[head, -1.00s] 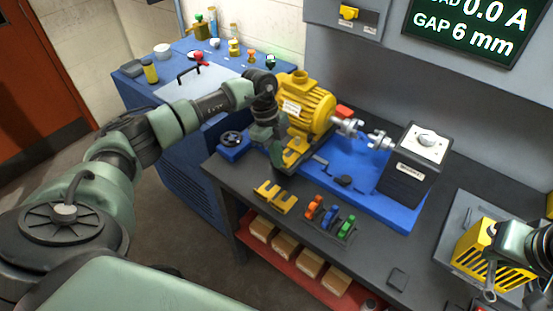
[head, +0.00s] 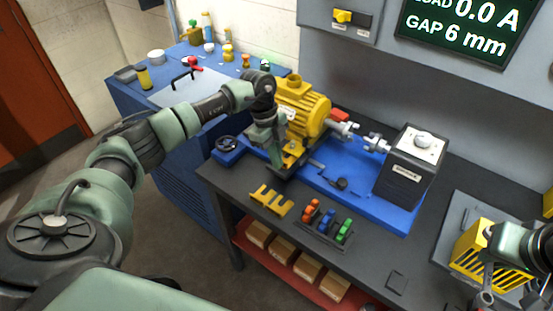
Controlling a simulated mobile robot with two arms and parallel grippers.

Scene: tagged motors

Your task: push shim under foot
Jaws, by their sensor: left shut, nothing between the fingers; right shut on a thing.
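The yellow motor (head: 305,112) stands on a blue base plate (head: 345,190). Its near yellow foot (head: 293,150) shows beside my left gripper (head: 279,173). That gripper points down, shut and empty, just in front of the foot; I cannot tell whether it touches it. I cannot make out a shim at the foot. Orange (head: 311,209), blue (head: 327,217) and green (head: 344,229) tagged pieces stand in a dark rack on the bench. My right gripper (head: 489,262), partly cut off at the right, is shut on what looks like a grey wrench (head: 485,297).
A yellow slotted bracket (head: 270,201) lies near the bench's front edge. A dark box (head: 410,170) stands right of the motor. A yellow slotted guard (head: 468,246) is beside my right gripper. The wall display (head: 460,30) reads 0.0 A and GAP 6 mm.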

